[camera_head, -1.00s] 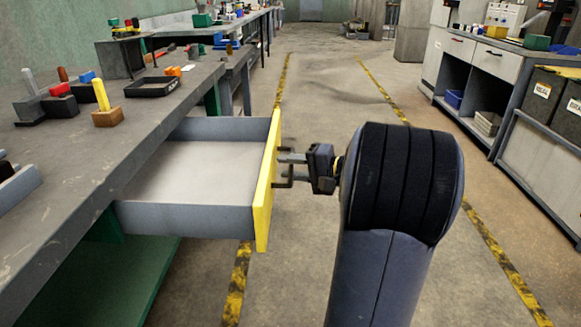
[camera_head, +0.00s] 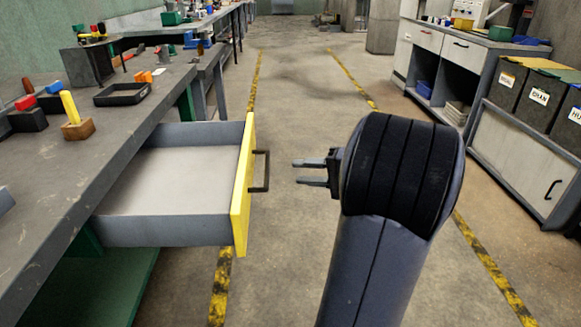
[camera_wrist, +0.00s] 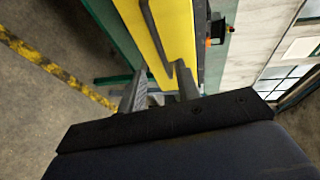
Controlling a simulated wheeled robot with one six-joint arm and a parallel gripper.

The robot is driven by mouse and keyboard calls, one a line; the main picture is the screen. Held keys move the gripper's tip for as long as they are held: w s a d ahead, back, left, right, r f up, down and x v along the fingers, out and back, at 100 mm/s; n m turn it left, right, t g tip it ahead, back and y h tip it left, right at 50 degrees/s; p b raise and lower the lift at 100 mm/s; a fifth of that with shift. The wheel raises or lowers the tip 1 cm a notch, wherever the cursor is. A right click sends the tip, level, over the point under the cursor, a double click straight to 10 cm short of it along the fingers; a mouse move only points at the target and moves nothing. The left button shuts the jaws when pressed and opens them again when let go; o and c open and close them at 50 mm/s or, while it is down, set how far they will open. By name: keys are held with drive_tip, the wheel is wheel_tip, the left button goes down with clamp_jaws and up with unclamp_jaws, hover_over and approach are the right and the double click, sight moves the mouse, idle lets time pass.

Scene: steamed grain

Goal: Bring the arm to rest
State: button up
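My gripper (camera_head: 303,172) is to the right of the open drawer (camera_head: 168,229), with a clear gap between its fingertips and the dark drawer handle (camera_head: 265,171). Its two fingers are apart with nothing between them. The drawer has a yellow front (camera_head: 244,190), is pulled out from the grey workbench and looks empty inside. In the wrist view my gripper (camera_wrist: 160,82) points at the yellow front (camera_wrist: 172,30) and the dark handle (camera_wrist: 153,30). My arm is bent, with its big joint in the lower middle of the head view.
The grey workbench (camera_head: 60,205) on the left holds a black tray (camera_head: 122,95) and several small blocks. Cabinets (camera_head: 455,70) and dark bins (camera_head: 540,97) line the right side. The floor aisle (camera_head: 300,90) between the yellow-black lines is clear.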

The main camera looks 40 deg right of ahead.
sight(265, 170)
drive_tip(key=shift+s+d, duration=0.15)
drive_tip(key=shift+s, duration=0.1)
drive_tip(key=shift+b+x, duration=1.5)
drive_tip(key=shift+x, duration=4.05)
